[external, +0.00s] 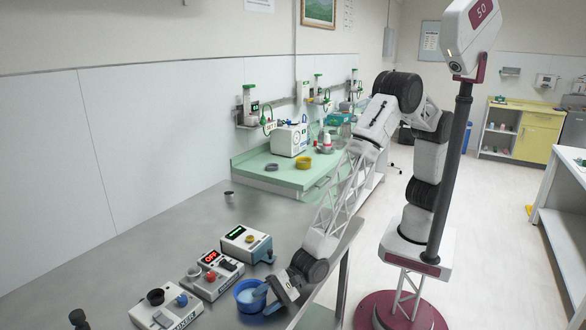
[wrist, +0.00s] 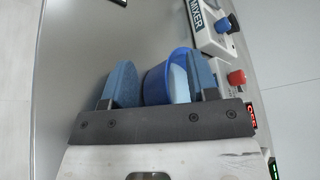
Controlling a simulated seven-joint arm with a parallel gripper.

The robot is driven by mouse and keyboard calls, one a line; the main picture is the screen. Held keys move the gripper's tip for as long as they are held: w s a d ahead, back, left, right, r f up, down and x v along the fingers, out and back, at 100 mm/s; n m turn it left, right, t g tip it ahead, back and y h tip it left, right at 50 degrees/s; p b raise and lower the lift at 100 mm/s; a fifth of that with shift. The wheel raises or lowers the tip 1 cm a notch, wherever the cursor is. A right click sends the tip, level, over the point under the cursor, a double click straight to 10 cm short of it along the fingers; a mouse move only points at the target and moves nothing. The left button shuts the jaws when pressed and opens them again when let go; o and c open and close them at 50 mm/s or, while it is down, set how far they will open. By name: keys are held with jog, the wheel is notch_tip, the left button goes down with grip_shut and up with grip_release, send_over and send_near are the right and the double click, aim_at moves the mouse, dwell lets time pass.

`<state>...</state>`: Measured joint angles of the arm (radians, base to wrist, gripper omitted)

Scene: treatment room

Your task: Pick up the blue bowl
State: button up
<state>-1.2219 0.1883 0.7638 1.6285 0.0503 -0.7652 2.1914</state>
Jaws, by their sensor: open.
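The blue bowl (external: 243,302) stands upright on the grey metal table, near its front edge in the external view. My gripper (external: 268,298) is low at the bowl's right side, and one light-blue finger seems to reach over or into the bowl. In the wrist view the bowl (wrist: 156,84) shows between the two spread blue fingers of my gripper (wrist: 160,80). The left finger is apart from the bowl, with a gap. The right finger overlaps the bowl's right part; I cannot tell whether it touches. The gripper is open.
Several devices with knobs stand left of and behind the bowl: a mixer box (external: 166,309), a box with a red display (external: 213,275) and one with a green display (external: 246,243). A small grey cup (external: 229,197) stands farther back. The table's middle is clear.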

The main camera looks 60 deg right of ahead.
grip_shut()
jog(key=shift+r, duration=0.15)
dwell(0.4)
notch_tip(320, 180, up, 10)
dwell(0.6)
dwell(0.4)
